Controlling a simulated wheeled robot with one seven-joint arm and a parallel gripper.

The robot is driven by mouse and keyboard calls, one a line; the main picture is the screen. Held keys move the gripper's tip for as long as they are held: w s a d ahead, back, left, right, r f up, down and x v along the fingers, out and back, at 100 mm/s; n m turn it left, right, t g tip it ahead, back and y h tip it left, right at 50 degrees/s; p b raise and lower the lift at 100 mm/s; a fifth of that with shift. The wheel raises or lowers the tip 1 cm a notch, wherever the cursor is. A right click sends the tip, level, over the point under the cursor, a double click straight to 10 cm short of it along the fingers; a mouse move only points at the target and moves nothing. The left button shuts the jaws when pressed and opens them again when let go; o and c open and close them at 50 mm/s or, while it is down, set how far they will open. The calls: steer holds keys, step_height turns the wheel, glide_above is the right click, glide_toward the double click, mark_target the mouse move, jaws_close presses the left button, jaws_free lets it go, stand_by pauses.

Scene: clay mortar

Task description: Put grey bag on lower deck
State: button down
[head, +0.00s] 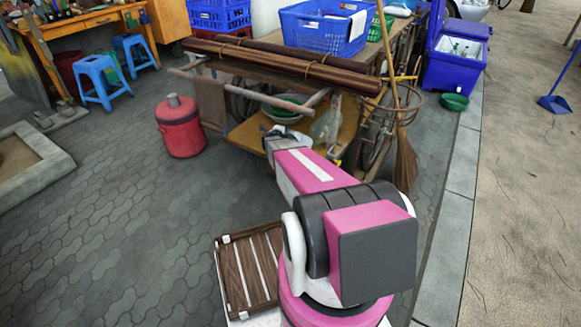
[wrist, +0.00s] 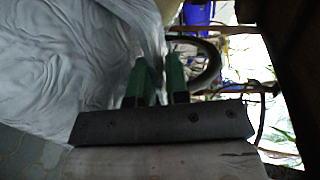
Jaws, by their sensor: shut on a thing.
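A shiny, wrinkled grey bag (wrist: 70,60) fills the upper left of the wrist view. My gripper (wrist: 157,72) has two green fingers, and a fold of the bag lies between and beside their tips. In the head view a pale grey, crumpled shape (head: 328,122) just right of my wrist looks like this bag. The lower deck (head: 247,136) is the yellow-brown board low on the cart, under the dark poles. My wrist is over its front edge. The fingertips are hidden in the head view, and I cannot tell whether the bag touches the deck.
Brown rolled poles (head: 285,63) and a wooden bar cross above the deck. A grey basin (head: 283,111) sits at the back. A broom (head: 405,160) and a wire ring stand at the right.

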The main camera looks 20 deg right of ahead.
steer(key=shift+s+d+f+m+g+h, duration=0.2)
steer(key=shift+s+d+f+g, duration=0.1)
steer(key=shift+s+d, duration=0.25)
steer(key=shift+s+d+f+m+g+h, duration=0.25)
steer(key=shift+s+d, duration=0.1)
steer(key=shift+d, duration=0.25)
steer(key=shift+s+d+f, duration=0.15)
steer(key=shift+d+f, duration=0.05)
steer(key=shift+f, duration=4.95)
steer(key=c, duration=1.1)
jaws_free()
